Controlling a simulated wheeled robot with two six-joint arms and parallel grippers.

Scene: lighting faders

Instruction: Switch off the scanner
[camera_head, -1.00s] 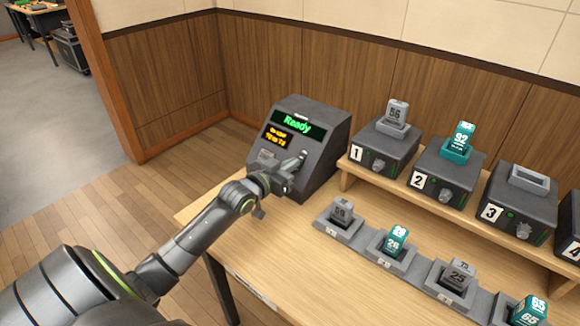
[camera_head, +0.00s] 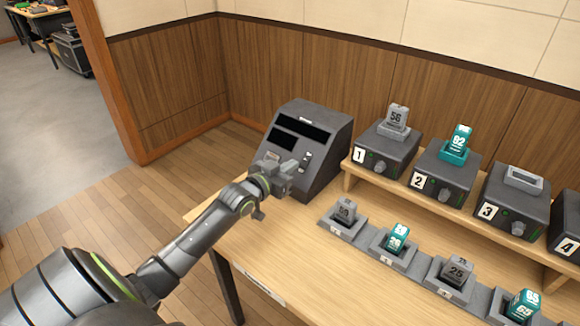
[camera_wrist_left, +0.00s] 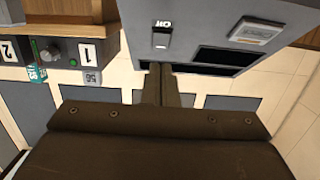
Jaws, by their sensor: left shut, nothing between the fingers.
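The scanner (camera_head: 325,135) is a dark grey box with a sloped front at the back left of the table. Its two display windows (camera_head: 299,128) are dark. My left gripper (camera_head: 287,168) is in front of the scanner, just below the switch in the picture, shut and empty. In the left wrist view its closed fingers (camera_wrist_left: 160,82) point toward the panel, apart from the switch as seen. My right gripper is not in view.
Numbered dark boxes, such as box 1 (camera_head: 373,152) and box 2 (camera_head: 440,179), stand on a raised shelf to the right. Several grey and teal numbered blocks sit in cradles (camera_head: 342,228) along the table. The table's left front (camera_head: 225,225) is bare.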

